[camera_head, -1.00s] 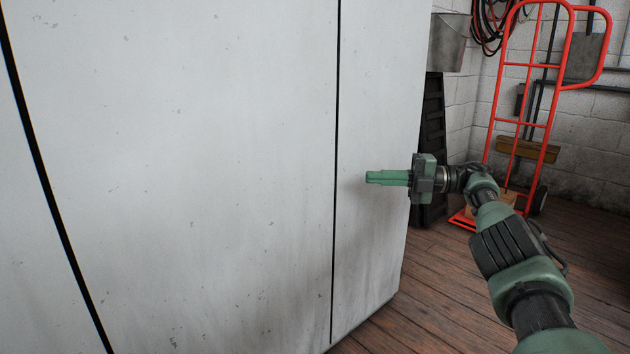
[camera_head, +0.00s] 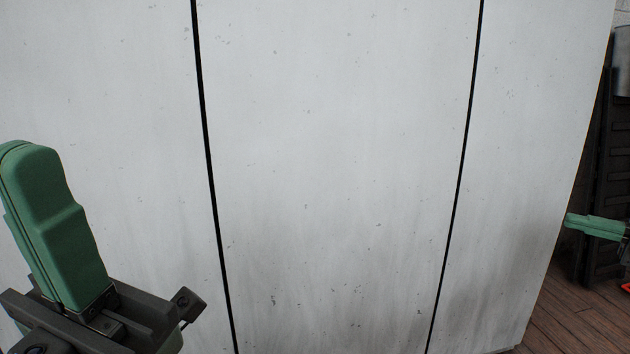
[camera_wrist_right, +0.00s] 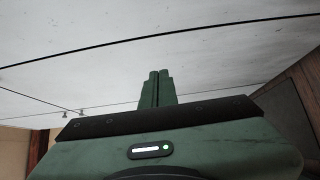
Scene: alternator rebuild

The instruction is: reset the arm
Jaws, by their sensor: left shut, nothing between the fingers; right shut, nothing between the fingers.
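My left gripper (camera_head: 40,165) is large at the lower left of the head view, pointing up in front of the pale panels. Its green fingers are pressed together and hold nothing. My right gripper (camera_head: 570,221) shows at the right edge of the head view, its green fingers pointing left near the panel's right edge. Most of the right arm is out of that view. In the right wrist view the right gripper's fingers (camera_wrist_right: 158,76) are together and empty, with the pale surface behind them.
A large worn white cabinet (camera_head: 340,160) with dark vertical seams fills most of the head view. A dark ribbed object (camera_head: 606,170) stands beyond its right side. Some brown plank floor (camera_head: 560,320) shows clear at the lower right.

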